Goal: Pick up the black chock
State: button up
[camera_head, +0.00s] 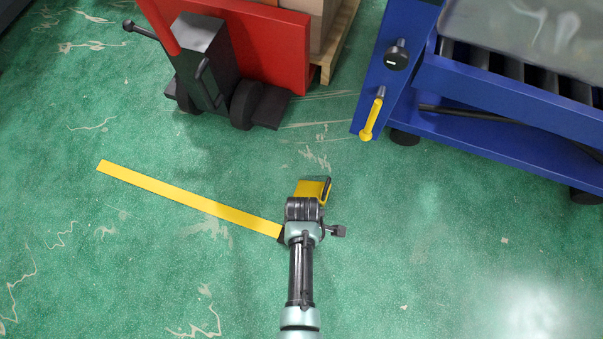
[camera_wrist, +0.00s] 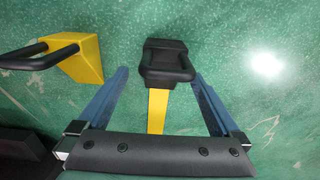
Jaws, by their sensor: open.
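The black chock (camera_wrist: 167,60), with a loop handle, lies on the floor at the end of a yellow floor strip in the wrist view. My gripper (camera_wrist: 160,73) is open over it, one finger on each side, with visible gaps. I cannot tell the height of the fingertips above the floor. In the head view my gripper (camera_head: 303,234) points down and hides most of the chock; only a dark edge shows at the strip's end. A yellow chock (camera_wrist: 82,62) with a black handle stands to the left in the wrist view. It also shows just beyond my gripper in the head view (camera_head: 310,188).
The yellow strip (camera_head: 190,200) runs left along the green floor. A red pallet jack (camera_head: 265,45) stands at the upper left. A blue cart (camera_head: 500,85) with a yellow-handled part stands at the upper right. The floor to the lower right is clear.

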jog(key=shift+s+a+f+b, duration=0.1)
jog(key=shift+s+f+b, duration=0.05)
jog(key=shift+f+b, duration=1.15)
jog(key=shift+s+f+b, duration=0.1)
jog(key=shift+f+b, duration=1.15)
jog(key=shift+b, duration=0.05)
jog(key=shift+r, duration=0.1)
jog(key=c, duration=1.6)
jog(key=shift+r, duration=0.1)
